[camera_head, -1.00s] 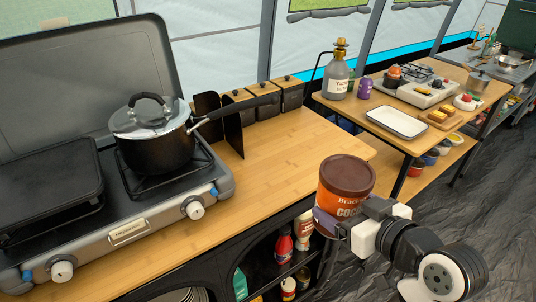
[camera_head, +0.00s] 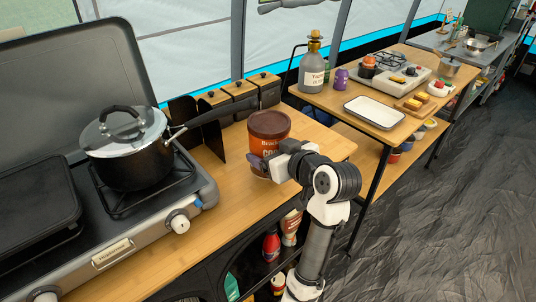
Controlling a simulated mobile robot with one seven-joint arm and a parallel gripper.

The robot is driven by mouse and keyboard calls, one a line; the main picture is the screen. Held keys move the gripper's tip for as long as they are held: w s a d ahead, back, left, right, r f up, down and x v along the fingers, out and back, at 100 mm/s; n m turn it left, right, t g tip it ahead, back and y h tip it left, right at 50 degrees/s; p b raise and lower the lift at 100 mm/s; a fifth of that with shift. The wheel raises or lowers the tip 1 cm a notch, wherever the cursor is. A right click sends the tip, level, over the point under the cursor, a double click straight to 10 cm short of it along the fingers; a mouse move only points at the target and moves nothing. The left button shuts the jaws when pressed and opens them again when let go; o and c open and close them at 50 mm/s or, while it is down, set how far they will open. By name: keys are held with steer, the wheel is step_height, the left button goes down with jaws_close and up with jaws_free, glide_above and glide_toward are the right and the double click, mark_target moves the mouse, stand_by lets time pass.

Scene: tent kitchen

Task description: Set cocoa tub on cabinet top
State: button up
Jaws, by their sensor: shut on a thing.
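The cocoa tub (camera_head: 270,128) is orange-red with a brown lid and stands upright over the right part of the wooden cabinet top (camera_head: 212,178). My gripper (camera_head: 262,165) is shut on the lower part of the tub, reaching in from the right front. My gripper and wrist hide part of the tub's base, so I cannot tell whether it touches the wood.
A camping stove (camera_head: 150,225) with a lidded pot (camera_head: 128,150) stands to the left; the pot's handle points towards the tub. A dark windscreen panel (camera_head: 203,135) and wooden canisters (camera_head: 240,95) are behind. Bare wood lies right of the tub.

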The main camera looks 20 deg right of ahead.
steer(key=shift+w+a, duration=0.2)
steer(key=shift+w, duration=0.75)
steer(key=shift+f+p, duration=0.35)
steer(key=shift+f, duration=1.35)
steer(key=shift+f, duration=0.2)
steer(key=o, duration=1.1)
steer(key=shift+r, duration=0.1)
steer(key=shift+r, duration=0.15)
steer(key=b+v, duration=0.1)
steer(key=v, duration=1.1)
steer(key=shift+a, duration=0.1)
